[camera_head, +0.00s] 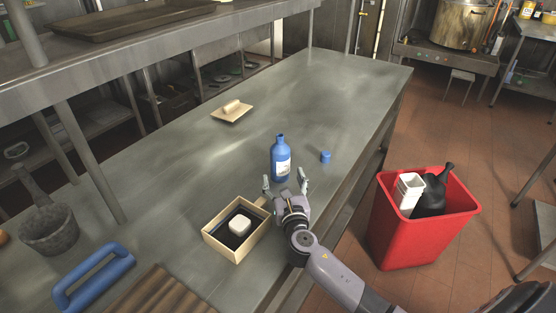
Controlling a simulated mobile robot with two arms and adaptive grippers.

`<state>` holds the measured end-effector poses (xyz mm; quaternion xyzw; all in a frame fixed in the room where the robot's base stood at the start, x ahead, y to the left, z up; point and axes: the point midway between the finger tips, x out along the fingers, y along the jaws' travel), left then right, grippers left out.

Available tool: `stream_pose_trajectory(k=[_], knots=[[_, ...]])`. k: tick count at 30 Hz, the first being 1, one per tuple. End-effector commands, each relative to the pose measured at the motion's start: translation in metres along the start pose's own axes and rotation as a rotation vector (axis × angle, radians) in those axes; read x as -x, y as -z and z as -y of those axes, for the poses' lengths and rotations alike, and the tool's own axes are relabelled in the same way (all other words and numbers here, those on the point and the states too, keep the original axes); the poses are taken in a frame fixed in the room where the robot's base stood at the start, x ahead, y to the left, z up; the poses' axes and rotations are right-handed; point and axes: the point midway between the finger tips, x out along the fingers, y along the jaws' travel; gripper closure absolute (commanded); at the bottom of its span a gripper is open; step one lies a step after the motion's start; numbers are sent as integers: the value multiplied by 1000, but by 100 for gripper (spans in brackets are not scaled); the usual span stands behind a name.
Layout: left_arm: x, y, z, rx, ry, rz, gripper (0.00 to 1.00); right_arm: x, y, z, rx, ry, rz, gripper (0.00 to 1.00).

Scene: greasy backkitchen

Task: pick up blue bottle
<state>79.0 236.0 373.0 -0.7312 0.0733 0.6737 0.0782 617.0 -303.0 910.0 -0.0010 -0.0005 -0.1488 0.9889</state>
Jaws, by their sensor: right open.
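The blue bottle (280,158) with a white label stands upright on the steel table (320,88), near the table's right side. My right gripper (285,184) is open, with its two fingers pointing at the lower part of the bottle from the near side. The bottle's base shows between or just beyond the fingertips; I cannot tell whether they touch it. A blue cap (325,156) lies on the table to the right of the bottle. My left gripper is not in view.
A wooden box (211,234) with a white item (240,224) inside sits left of my right gripper. A wooden float (232,111), blue handle (94,277) and stone mortar (48,230) are on the table. A red bin (413,240) stands on the floor at right.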

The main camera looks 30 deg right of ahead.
Motion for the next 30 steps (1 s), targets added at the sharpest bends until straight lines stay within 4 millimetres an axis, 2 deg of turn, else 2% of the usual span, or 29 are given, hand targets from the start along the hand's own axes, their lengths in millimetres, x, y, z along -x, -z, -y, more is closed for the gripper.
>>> stream_pose_trajectory(k=[1,5,10,18,27,30], knots=[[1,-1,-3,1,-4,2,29,-9,-1,0,-1,1,1,28],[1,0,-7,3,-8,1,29,-24,0,0,-1,1,0,28],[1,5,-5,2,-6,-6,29,-35,1,1,-1,1,0,28],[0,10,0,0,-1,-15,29,-73,3,4,-2,1,0,28],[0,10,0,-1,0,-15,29,-79,3,4,-2,1,-1,28],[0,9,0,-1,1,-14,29,-79,3,4,-2,0,-1,34]])
